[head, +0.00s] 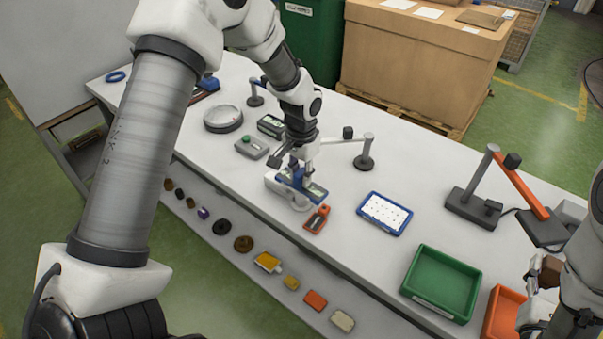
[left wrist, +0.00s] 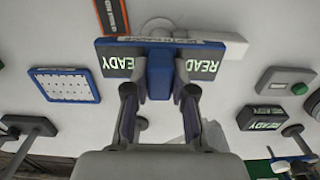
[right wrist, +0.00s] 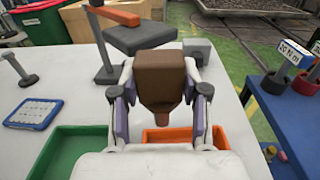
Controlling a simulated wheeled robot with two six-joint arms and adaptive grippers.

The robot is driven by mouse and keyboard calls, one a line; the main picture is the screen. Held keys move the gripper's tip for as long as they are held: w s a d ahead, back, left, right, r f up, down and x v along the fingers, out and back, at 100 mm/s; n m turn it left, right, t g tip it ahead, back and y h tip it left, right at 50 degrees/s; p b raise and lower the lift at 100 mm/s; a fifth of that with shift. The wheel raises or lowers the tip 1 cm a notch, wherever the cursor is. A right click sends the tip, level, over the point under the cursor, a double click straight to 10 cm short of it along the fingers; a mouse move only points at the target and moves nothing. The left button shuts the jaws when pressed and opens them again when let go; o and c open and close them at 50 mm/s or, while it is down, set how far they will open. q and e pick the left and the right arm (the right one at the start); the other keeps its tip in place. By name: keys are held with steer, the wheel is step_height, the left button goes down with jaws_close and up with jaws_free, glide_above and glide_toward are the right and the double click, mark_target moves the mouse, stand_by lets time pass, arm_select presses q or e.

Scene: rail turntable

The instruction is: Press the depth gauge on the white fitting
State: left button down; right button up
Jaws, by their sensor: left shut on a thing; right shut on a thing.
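The depth gauge (head: 303,187) is a blue bar with dark displays. In the left wrist view the gauge (left wrist: 158,75) reads READY on both sides of its middle block. My left gripper (head: 299,168) is shut on that block; its fingers (left wrist: 160,92) lie on either side. The white fitting (head: 274,184) is under the gauge and partly hidden by it; an edge also shows in the left wrist view (left wrist: 228,39). I cannot tell whether the two touch. My right gripper (right wrist: 160,92) is shut on a brown block with a narrow lower end (right wrist: 161,75), at the right side.
A small orange-red part (head: 317,219) lies close to the fitting. A blue tray of white pieces (head: 404,227), a green bin (head: 409,287) and an orange bin (head: 492,325) stand rightward. A grey box with a green button (head: 252,147) and lamp stand (head: 365,160) are nearby.

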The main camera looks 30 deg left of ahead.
arm_select(q)
steer(key=shift+w, duration=0.15)
arm_select(e)
steer(key=shift+w+f, duration=0.1)
steer(key=shift+w, duration=0.05)
arm_select(q)
steer(key=shift+f, duration=0.15)
steer(key=shift+f, duration=0.35)
arm_select(e)
steer(key=shift+f, duration=0.15)
arm_select(q)
steer(key=shift+f, duration=0.1)
arm_select(e)
steer(key=shift+r, duration=0.25)
stand_by(1.2)
steer(key=shift+r, duration=0.1)
